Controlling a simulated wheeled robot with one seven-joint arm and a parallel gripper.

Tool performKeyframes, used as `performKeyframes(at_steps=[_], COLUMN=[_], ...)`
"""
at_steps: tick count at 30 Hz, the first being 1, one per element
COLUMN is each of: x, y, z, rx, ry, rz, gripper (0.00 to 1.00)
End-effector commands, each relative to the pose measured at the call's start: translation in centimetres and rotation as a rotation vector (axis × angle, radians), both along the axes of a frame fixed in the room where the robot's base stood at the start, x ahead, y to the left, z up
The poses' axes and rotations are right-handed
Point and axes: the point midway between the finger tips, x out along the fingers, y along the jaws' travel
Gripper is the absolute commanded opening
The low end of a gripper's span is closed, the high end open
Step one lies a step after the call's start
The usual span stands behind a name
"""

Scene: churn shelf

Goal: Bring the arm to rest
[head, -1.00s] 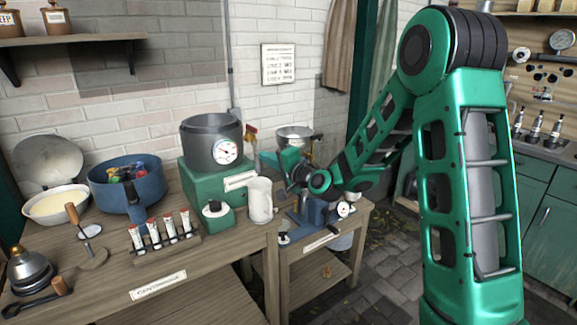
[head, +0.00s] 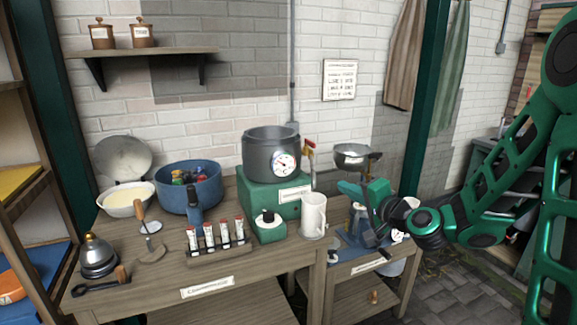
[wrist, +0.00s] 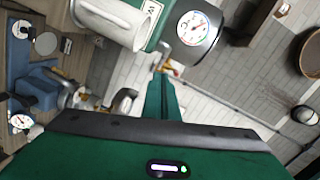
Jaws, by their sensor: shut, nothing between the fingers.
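My gripper (head: 346,188) is shut and empty in the head view. My green arm reaches in from the right edge, bent at the elbow. In the wrist view my gripper's green fingers (wrist: 160,82) are together, with the jug (wrist: 110,22) and grey pot (wrist: 190,45) beyond them. I cannot tell the exact gap between gripper and jug.
The wooden bench (head: 240,293) holds a blue pot (head: 173,200), a rack of vials (head: 220,251), a bell (head: 97,255) and a grey pot (head: 268,148) on a green base. A metal pan (head: 352,160) stands behind my gripper. Paved floor (head: 460,295) is open at lower right.

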Motion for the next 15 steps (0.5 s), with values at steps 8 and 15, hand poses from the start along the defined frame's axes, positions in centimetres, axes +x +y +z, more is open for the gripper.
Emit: performKeyframes(at_steps=[8, 15], x=[-5.9, -14.5], y=[-1.6, -8.4], z=[-4.9, -8.5], rx=[-0.451, -0.755], ry=[0.218, 0.533], rz=[0.163, 0.234], gripper=[0.00, 0.00])
